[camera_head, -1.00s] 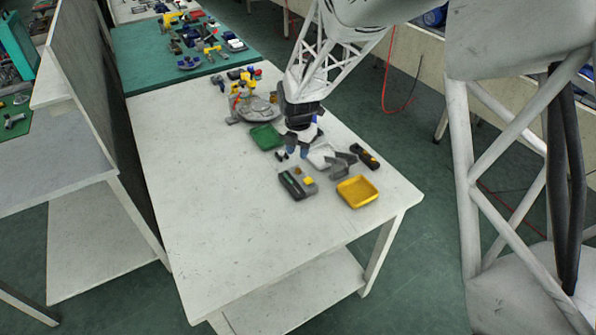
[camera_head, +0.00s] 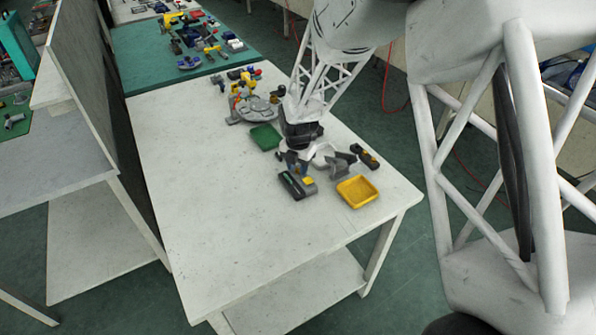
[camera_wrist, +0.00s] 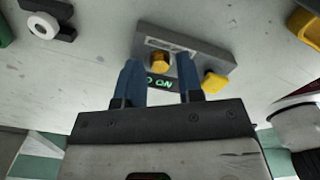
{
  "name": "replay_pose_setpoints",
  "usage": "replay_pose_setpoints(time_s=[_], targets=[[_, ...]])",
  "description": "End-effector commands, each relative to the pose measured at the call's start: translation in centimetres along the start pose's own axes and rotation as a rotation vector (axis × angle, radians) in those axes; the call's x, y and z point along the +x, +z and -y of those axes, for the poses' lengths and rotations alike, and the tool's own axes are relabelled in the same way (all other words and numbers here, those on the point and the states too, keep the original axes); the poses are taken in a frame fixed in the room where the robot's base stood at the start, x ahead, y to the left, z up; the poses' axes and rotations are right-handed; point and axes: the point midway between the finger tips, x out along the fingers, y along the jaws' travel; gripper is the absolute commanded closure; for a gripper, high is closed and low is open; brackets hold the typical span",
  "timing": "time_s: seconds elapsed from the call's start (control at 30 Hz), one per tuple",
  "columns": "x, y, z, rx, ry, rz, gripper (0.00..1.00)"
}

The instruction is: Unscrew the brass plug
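The brass plug (camera_wrist: 159,62) is a gold, knob-like piece on the grey block (camera_wrist: 190,52), beside a green lit "ON" display. The grey block also shows in the head view (camera_head: 290,188). My gripper (camera_wrist: 158,68) has two blue fingers standing apart, with nothing held between them. In the wrist view the plug appears in the gap between the fingertips, just beyond them; I cannot tell whether they reach around it. In the head view my gripper is at the far edge of the block and hides the plug.
A yellow piece (camera_wrist: 213,82) sits at the block's corner. A yellow tray (camera_head: 357,191), a grey bracket (camera_head: 340,164) and a black part (camera_head: 365,156) lie to the right. A green tray (camera_head: 264,137) is behind. The table's left and front are clear (camera_head: 220,220).

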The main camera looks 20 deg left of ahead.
Motion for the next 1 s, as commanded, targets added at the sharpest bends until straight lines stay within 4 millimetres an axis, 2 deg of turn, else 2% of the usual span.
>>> replay_pose_setpoints(time_s=[0.63, 0.67, 0.87, 1.0], targets=[[0.19, 0.0, 0.02, 0.0, 0.0, 0.0, 0.66], [0.19, 0.0, 0.02, 0.0, 0.0, 0.0, 0.68], [0.19, 0.0, 0.01, 0.0, 0.0, 0.0, 0.97], [0.19, 0.0, 0.02, 0.0, 0.0, 0.0, 0.98]])
